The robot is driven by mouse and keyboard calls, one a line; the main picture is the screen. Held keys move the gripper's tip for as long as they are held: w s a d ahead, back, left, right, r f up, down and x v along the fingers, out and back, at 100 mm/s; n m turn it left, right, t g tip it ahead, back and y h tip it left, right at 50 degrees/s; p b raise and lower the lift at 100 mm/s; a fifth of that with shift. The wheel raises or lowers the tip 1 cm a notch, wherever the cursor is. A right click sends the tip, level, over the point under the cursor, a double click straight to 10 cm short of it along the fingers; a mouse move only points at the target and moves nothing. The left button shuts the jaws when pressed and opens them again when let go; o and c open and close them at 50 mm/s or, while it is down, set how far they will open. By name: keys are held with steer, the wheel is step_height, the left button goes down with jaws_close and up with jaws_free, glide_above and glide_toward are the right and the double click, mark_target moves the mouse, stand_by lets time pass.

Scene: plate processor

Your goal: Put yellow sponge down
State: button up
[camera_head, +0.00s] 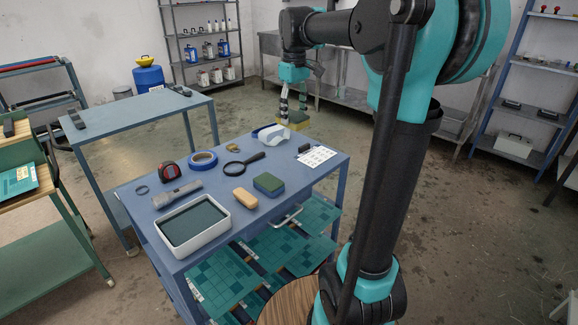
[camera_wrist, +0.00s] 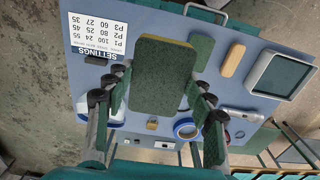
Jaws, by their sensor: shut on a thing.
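The yellow sponge (camera_head: 299,122), with a dark green top and yellow sides, is held in my gripper (camera_head: 293,109) above the far right part of the blue table (camera_head: 330,165). In the wrist view the sponge (camera_wrist: 160,70) shows its green face and a yellow rim. The fingers of my gripper (camera_wrist: 157,88) are shut on it from both sides. The table lies below it, and the exact gap cannot be told.
A second green sponge (camera_head: 268,183), a tan block (camera_head: 245,196), a magnifying glass (camera_head: 244,165), a white-rimmed tray (camera_head: 228,218), a flashlight (camera_head: 177,194) and a blue tape roll (camera_head: 203,159) lie on the table. The settings sheet (camera_head: 317,156) lies near its right edge.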

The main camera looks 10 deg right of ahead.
steer(key=shift+w, duration=0.35)
steer(key=shift+w+f, duration=0.2)
steer(key=shift+f, duration=0.05)
step_height(320, 180, down, 20)
steer(key=shift+r, duration=0.25)
steer(key=o, duration=1.3)
steer(key=shift+f, duration=0.1)
step_height(320, 180, up, 12)
steer(key=s+d+f+m+t, duration=0.1)
steer(key=s+f+m, duration=0.1)
steer(key=s+f, duration=0.4)
steer(key=s+d+f+m+t, duration=0.1)
steer(key=s+f+m, duration=0.1)
steer(key=s+f, duration=0.4)
steer(key=s+d+f+m+t, duration=0.2)
steer(key=s+f, duration=0.4)
steer(key=s, duration=0.3)
steer(key=shift+s+f+m, duration=0.2)
steer(key=shift+s+m, duration=0.15)
steer(key=shift+m, duration=0.25)
